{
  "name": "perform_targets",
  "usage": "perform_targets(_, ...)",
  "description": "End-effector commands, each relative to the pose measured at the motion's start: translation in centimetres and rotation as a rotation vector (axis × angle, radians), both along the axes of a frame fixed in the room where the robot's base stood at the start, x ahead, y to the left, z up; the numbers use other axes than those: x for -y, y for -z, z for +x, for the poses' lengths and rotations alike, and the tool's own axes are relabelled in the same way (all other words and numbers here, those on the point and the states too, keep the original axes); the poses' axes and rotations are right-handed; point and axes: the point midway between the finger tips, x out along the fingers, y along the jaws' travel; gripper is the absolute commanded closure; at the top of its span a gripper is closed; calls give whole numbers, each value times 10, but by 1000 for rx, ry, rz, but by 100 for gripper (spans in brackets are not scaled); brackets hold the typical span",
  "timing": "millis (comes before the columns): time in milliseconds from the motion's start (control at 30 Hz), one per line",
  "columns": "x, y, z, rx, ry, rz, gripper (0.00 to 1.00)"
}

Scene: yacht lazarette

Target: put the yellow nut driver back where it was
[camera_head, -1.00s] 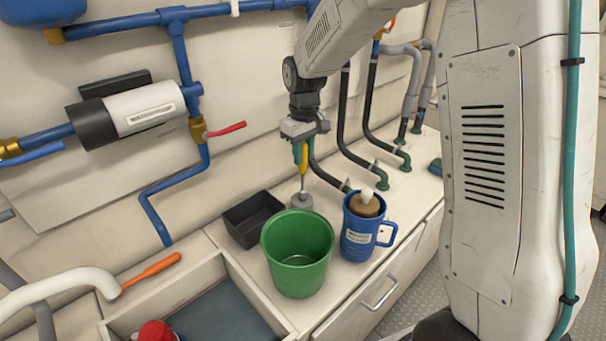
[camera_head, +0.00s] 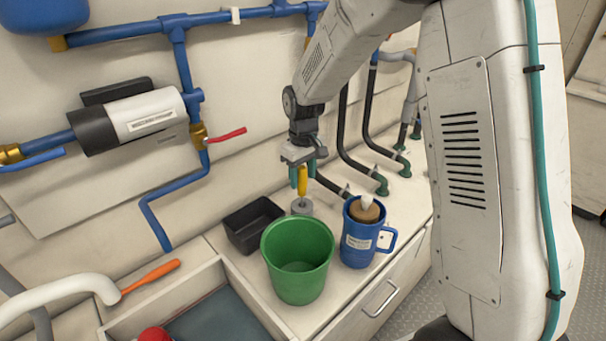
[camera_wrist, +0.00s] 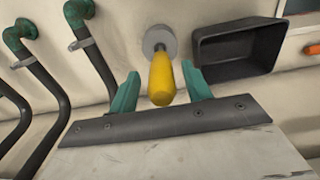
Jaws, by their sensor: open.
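The yellow nut driver (camera_head: 302,181) stands upright with its lower end at a small round grey holder (camera_head: 302,206) on the counter, behind the green bucket. In the wrist view the yellow handle (camera_wrist: 162,78) points toward the camera, with the grey holder (camera_wrist: 160,40) around its far end. My gripper (camera_head: 302,178) is above the holder with its green fingers spread on either side of the handle. In the wrist view a gap shows between each finger and the handle. The shaft is mostly hidden by the handle there.
A black open bin (camera_head: 254,224) stands left of the holder. The green bucket (camera_head: 298,262) and a blue mug (camera_head: 361,235) with a brown-and-white item stand in front. Dark hoses (camera_head: 356,150) rise behind on the right. An open drawer (camera_head: 215,310) lies at lower left.

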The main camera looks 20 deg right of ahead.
Motion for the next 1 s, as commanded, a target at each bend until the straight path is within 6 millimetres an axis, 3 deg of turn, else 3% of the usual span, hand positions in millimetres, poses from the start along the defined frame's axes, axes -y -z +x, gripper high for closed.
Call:
perform_targets(167, 0, -20, 1, 4, 0, 0, 51)
perform_targets(600, 0, -105, 0, 4, 0, 1, 51)
perform_targets(1000, 1, -128, -10, 8, 9, 0, 51)
